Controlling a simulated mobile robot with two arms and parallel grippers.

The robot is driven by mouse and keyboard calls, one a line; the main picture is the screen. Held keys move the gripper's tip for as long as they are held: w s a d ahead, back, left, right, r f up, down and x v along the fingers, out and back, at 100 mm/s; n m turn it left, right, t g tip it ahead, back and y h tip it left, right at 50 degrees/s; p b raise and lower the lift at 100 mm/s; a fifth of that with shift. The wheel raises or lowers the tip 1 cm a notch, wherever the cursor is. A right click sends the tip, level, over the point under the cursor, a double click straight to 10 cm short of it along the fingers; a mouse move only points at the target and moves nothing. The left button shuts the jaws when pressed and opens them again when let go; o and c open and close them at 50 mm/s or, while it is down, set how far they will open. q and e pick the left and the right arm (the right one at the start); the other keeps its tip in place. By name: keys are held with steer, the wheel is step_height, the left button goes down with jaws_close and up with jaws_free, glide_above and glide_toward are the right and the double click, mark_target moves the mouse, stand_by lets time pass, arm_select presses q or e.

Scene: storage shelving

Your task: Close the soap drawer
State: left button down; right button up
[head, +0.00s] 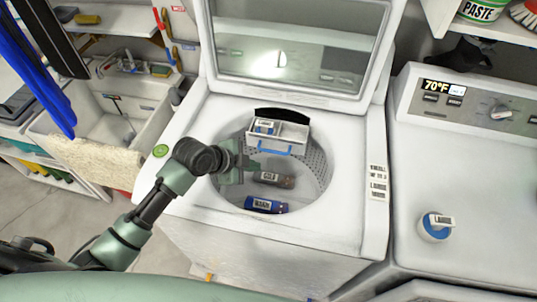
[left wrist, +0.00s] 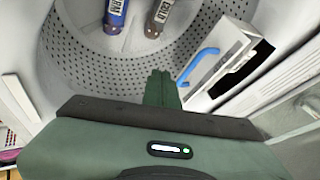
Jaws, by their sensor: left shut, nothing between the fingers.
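The soap drawer (head: 290,132) is white with a blue handle (head: 274,150). It sticks out from the back rim of the open washer's drum opening, with a small labelled box inside it. In the left wrist view the soap drawer (left wrist: 228,50) is at the right, its blue handle (left wrist: 199,66) facing the drum. My left gripper (head: 243,162) is over the drum, left of the drawer and in front of it, apart from the handle. Its fingers (left wrist: 162,86) are together and empty. My right gripper is not in view.
The washer (head: 190,125) has its lid (head: 300,60) raised behind the opening. A dark bottle (head: 273,180) and a blue bottle (head: 265,205) lie in the drum. A second machine (head: 470,190) stands at the right, with a white and blue container (head: 435,228) on top. A sink (head: 115,115) is at the left.

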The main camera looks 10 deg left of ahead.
mark_target(270, 136)
arm_select(q)
steer(key=w+d+f+p, duration=0.2)
steer(key=w+f, duration=0.2)
steer(key=w, duration=0.3)
steer(key=shift+w+d, duration=0.15)
steer(key=shift+d, duration=0.1)
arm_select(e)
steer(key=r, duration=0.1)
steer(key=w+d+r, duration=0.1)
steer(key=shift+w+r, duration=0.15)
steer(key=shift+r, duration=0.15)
arm_select(q)
steer(key=shift+w, duration=0.1)
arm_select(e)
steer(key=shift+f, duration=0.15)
arm_select(q)
steer(key=w+b, duration=0.4)
steer(key=w, duration=0.1)
steer(key=w+b, duration=0.2)
steer(key=w, duration=0.1)
steer(key=shift+f+b, duration=0.3)
steer(key=shift+w+r, duration=0.15)
steer(key=shift+r, duration=0.35)
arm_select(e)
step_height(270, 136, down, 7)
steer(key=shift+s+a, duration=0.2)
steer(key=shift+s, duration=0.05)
